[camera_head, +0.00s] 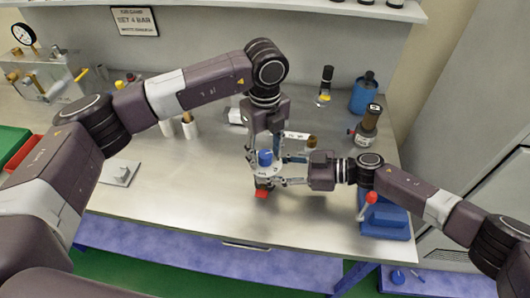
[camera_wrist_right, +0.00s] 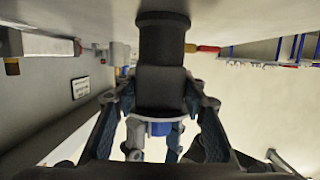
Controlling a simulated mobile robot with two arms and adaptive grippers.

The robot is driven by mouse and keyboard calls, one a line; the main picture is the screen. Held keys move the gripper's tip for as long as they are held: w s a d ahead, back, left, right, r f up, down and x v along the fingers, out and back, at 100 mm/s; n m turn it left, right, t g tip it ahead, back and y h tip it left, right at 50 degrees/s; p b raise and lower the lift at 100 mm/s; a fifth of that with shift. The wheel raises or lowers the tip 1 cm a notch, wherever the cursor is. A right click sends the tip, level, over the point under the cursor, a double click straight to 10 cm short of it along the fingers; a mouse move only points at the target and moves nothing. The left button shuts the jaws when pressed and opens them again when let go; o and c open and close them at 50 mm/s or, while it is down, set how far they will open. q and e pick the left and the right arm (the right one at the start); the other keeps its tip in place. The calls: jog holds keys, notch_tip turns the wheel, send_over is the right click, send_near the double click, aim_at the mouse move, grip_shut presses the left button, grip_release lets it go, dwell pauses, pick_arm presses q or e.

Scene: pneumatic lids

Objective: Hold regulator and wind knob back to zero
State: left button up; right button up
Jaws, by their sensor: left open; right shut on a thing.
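The regulator has a blue knob (camera_head: 265,157) on top and sits above the middle of the bench, mostly hidden by my grippers. In the right wrist view its dark body (camera_wrist_right: 162,65) is between the fingers, with the blue knob (camera_wrist_right: 160,128) beyond. My right gripper (camera_head: 272,172) comes in from the right and is shut on the regulator body. My left gripper (camera_head: 264,152) points down from above, open, with its fingers spread around the knob. I cannot tell whether they touch it. A red part (camera_head: 262,192) shows just below the grippers.
A blue lever press with a red handle (camera_head: 370,198) stands at the right front. Bottles, one a blue bottle (camera_head: 364,92), stand behind it. A small grey plate (camera_head: 119,172) lies at left. A gauge panel (camera_head: 45,78) is at back left. The front middle bench is clear.

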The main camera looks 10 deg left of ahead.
aim_at(265, 154)
pick_arm(q)
notch_tip(265, 154, up, 12)
pick_arm(e)
jog(key=shift+s+d+f, duration=0.1)
jog(key=shift+s+f, duration=0.05)
jog(key=shift+f, duration=0.25)
pick_arm(q)
jog(key=shift+f, duration=0.1)
pick_arm(e)
jog(key=o, duration=1.2)
jog(key=shift+r, duration=0.1)
jog(key=shift+c, duration=0.2)
jog(key=shift+r, duration=0.1)
